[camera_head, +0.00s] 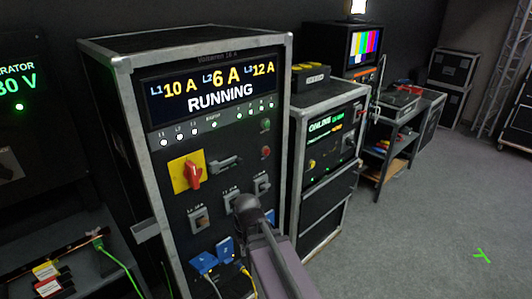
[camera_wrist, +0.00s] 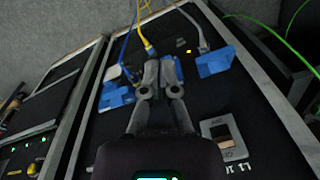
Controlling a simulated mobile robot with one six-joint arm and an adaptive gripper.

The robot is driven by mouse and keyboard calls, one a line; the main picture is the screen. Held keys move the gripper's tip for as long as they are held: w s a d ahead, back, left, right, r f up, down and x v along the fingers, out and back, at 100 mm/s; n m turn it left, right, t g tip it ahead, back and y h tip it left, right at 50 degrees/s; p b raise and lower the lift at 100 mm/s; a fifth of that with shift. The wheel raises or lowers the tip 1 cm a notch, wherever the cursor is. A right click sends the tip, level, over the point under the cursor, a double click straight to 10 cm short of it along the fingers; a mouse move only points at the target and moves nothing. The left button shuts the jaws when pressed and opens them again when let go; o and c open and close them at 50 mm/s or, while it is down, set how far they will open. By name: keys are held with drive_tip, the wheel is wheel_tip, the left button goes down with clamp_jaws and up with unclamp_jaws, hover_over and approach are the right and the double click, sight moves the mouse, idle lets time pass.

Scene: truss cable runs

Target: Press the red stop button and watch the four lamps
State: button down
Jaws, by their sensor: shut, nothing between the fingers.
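The cabinet (camera_head: 113,150) stands left of centre in the head view, its display (camera_head: 213,88) reading RUNNING with 10 A, 6 A and 12 A. A small red button (camera_head: 266,153) sits at the upper right of its panel, below a green one (camera_head: 266,124). Four small lit lamps (camera_head: 251,111) form the right part of the row under the display. My gripper (camera_wrist: 161,68) is shut and empty in the wrist view, over the low panel area with blue sockets (camera_wrist: 215,61). The red button is outside the wrist view. My arm covers part of the lower panel in the head view.
A red rotary switch on a yellow plate (camera_head: 187,172) and a grey handle (camera_head: 226,163) stand out left of the buttons. Yellow (camera_wrist: 147,46) and blue cables rise from the sockets near my fingers. Open floor (camera_head: 420,230) lies to the right.

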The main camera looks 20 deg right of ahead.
sight(267, 152)
drive_tip(key=w+d+r+m+t+y+p, duration=0.2)
drive_tip(key=w+d+r, duration=0.3)
drive_tip(key=d, duration=0.3)
drive_tip(key=w+d+r+m+t+y+p, duration=0.2)
drive_tip(key=w+d+r+p, duration=0.1)
drive_tip(key=w+d+r, duration=0.2)
drive_tip(key=w+d+r+m+t+y+p, duration=0.1)
drive_tip(key=w+d+r+m+t+p, duration=0.1)
drive_tip(key=w+d, duration=0.6)
drive_tip(key=d+r+t+p, duration=0.1)
drive_tip(key=d+r, duration=0.1)
drive_tip(key=d, duration=0.2)
drive_tip(key=shift+w+r+m+y, duration=0.25)
drive_tip(key=shift+r+m+y, duration=0.05)
drive_tip(key=shift+r+y, duration=0.1)
drive_tip(key=w+a, duration=0.3)
drive_tip(key=w, duration=0.5)
drive_tip(key=shift+w, duration=0.15)
drive_tip(key=shift+w, duration=0.15)
idle(0.4)
drive_tip(key=shift+w+a, duration=0.15)
drive_tip(key=shift+w, duration=0.15)
